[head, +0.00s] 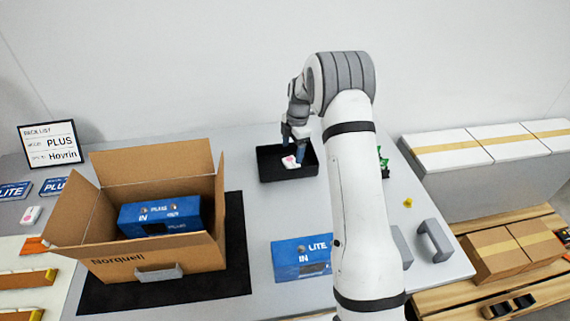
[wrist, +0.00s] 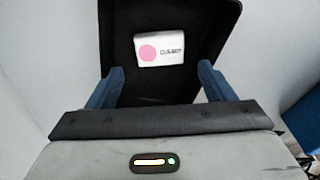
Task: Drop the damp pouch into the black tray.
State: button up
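The black tray (head: 268,173) stands on the table at the back, right of the carton. A white pouch (head: 290,162) with a pink dot lies inside it; in the wrist view the pouch (wrist: 160,49) shows a pink dot and small dark lettering, on the tray's black floor (wrist: 125,60). My gripper (head: 297,150) is over the tray, close by the pouch. In the wrist view my gripper (wrist: 160,72) has its blue fingers wide apart with nothing between them, and the pouch lies beyond the tips. Whether the fingertips touch the tray floor cannot be told.
An open carton (head: 150,258) holding a blue PLUS unit (head: 160,216) stands on a dark mat at left. A blue LITE unit (head: 301,258) lies in front of the tray. A similar white pouch (head: 31,215) lies far left, near a pack-list sign (head: 50,144). Grey handled blocks (head: 435,241) are at right.

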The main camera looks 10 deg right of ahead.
jog(key=shift+o, duration=0.7)
notch_tip(320, 180, up, 8)
jog(key=b, duration=0.1)
jog(key=shift+w+d, duration=0.15)
jog(key=shift+d, duration=0.3)
jog(key=shift+f, duration=0.1)
